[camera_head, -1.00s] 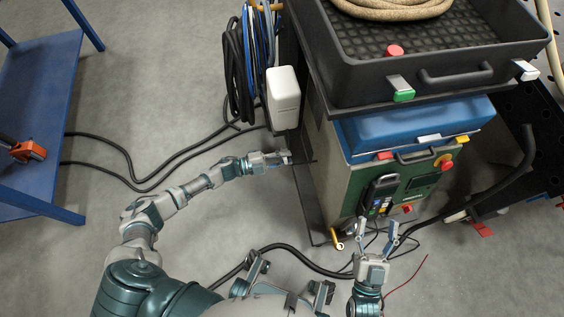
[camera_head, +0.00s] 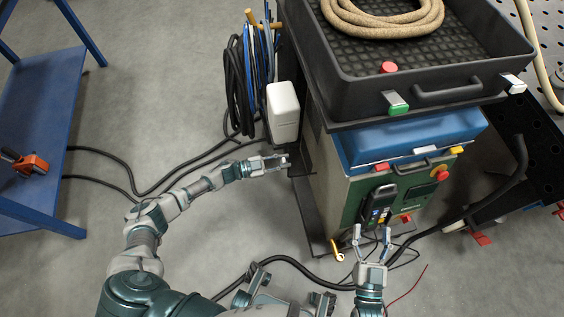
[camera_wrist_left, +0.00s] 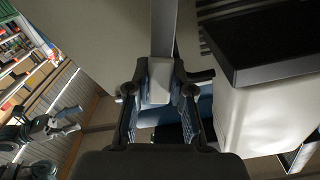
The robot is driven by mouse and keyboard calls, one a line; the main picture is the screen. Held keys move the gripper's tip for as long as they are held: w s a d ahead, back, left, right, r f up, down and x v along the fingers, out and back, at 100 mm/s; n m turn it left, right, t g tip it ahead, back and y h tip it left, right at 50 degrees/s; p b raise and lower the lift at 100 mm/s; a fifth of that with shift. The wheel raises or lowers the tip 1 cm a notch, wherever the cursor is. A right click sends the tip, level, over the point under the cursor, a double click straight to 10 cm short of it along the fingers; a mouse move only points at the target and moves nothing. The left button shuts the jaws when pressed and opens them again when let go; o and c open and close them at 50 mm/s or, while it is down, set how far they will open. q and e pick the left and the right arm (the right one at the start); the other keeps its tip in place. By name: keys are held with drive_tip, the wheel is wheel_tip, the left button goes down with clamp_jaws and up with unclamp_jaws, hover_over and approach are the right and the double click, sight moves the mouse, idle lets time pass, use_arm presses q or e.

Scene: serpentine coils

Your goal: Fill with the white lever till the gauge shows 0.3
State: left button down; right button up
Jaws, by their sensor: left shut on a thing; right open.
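In the left wrist view a pale lever with a white block end (camera_wrist_left: 160,88) sits between the fingers of my left gripper (camera_wrist_left: 160,96), which is shut on it. In the head view my left gripper (camera_head: 284,161) is at the left side of the machine (camera_head: 334,190), below a white box (camera_head: 283,108); the lever itself is barely distinguishable there. My right gripper (camera_head: 372,238) is open and empty in front of the machine's green panel. I cannot make out a gauge reading in either view.
A black tray (camera_head: 457,92) with a coiled hose (camera_head: 385,22) tops the machine. Black cables (camera_head: 120,163) cross the floor. A blue bench (camera_head: 32,200) stands at the left. Dark cables hang beside the white box.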

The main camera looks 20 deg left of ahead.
use_arm(q)
drive_tip(key=shift+d+r, duration=0.15)
drive_tip(key=shift+d, duration=0.15)
drive_tip(key=c, duration=1)
unclamp_jaws()
drive_tip(key=shift+d, duration=0.1)
drive_tip(key=v, duration=1.2)
drive_tip(key=shift+w, duration=0.1)
